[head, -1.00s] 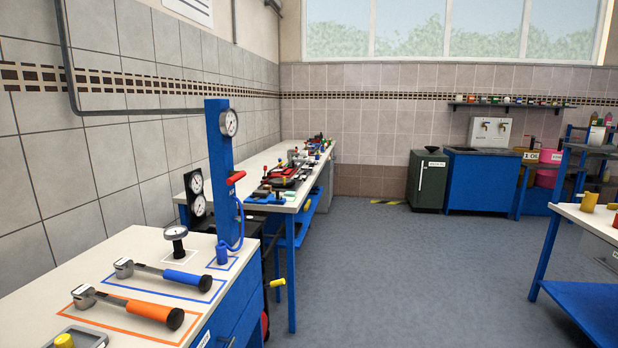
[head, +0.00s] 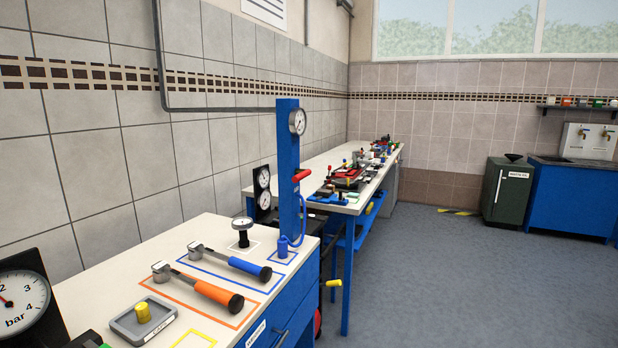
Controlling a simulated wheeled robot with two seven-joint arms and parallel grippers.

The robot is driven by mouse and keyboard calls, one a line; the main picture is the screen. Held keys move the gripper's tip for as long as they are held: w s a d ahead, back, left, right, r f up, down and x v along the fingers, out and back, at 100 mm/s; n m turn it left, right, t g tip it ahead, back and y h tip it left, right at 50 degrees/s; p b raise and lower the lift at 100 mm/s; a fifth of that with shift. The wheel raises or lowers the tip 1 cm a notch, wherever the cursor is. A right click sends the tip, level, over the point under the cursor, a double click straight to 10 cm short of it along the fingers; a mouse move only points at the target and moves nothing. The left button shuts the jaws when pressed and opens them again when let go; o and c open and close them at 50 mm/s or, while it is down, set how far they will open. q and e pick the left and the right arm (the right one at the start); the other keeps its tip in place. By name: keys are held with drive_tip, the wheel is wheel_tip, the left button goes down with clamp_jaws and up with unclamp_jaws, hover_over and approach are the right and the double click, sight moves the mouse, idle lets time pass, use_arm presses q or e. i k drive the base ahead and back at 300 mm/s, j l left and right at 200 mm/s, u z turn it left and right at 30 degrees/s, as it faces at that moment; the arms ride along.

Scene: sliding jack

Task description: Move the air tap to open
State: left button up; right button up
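A blue post (head: 288,165) stands at the far right corner of the near bench. It carries a round white gauge (head: 298,121) near its top and a red handle (head: 301,176) on its right side. A blue hose (head: 302,222) hangs below the handle to a blue fitting (head: 283,247) on the bench. A large black gauge marked "bar" (head: 20,302) is cut off at the left edge. I cannot tell which part is the air tap, or whether it is open. Neither of my grippers is in view.
The near bench (head: 200,236) holds a blue-handled tool (head: 230,260), an orange-handled tool (head: 198,287) and a grey tray (head: 143,320). A second cluttered bench (head: 330,170) runs along the left wall. The blue floor (head: 440,290) on the right is clear.

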sight(298, 175)
drive_tip(key=i+j+z, duration=0.15)
drive_tip(key=i+z, duration=0.25)
drive_tip(key=i+j+z, duration=0.25)
drive_tip(key=z, duration=0.15)
drive_tip(key=i, duration=0.1)
